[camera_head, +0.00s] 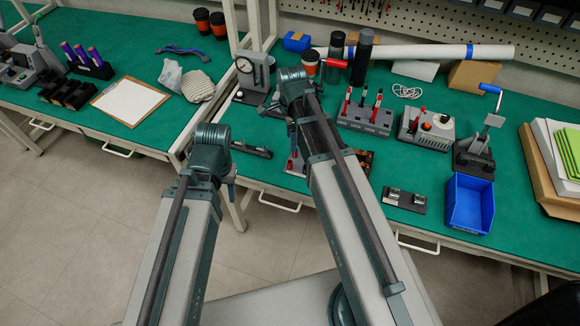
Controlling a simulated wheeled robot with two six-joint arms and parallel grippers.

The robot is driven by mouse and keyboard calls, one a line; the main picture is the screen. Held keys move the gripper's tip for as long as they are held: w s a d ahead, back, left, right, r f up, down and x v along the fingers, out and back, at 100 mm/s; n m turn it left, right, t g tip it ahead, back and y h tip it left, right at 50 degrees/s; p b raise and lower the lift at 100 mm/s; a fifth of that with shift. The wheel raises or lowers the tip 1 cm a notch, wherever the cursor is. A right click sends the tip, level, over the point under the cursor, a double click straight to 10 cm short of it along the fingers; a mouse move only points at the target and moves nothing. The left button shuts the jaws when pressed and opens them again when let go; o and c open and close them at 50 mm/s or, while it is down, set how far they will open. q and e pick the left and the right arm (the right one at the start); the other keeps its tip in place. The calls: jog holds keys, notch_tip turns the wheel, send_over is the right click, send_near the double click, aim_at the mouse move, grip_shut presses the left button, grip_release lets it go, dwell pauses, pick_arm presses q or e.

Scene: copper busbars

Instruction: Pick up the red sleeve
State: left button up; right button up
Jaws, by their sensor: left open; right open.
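A short red cylinder (336,64), which looks like the red sleeve, lies sideways at the back of the bench, beside a dark upright cylinder. My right gripper (276,106) is below and left of it, near the foot of the dial gauge, apart from the red piece. My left gripper (231,188) is lower and further left, by the bench's front edge. Both are open with nothing seen in them; my wrists hide most of their fingers. My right arm covers part of a tray with red and orange pieces (366,160).
A dial gauge stand (250,75) stands beside my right wrist. A grey block with upright red-handled tools (365,117), a grey control box (427,128), a crank-handled press (478,150) and a blue bin (469,203) stand rightward. A long white roll (430,52) lies behind.

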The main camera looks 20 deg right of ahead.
jog(key=b, duration=0.7)
send_over(290, 166)
jog(key=f, duration=0.7)
jog(key=shift+d+f, duration=0.2)
jog(key=shift+f, duration=0.15)
jog(key=f+b, duration=0.5)
jog(key=shift+a+f, duration=0.1)
jog(key=shift+a, duration=0.15)
jog(key=c, duration=0.8)
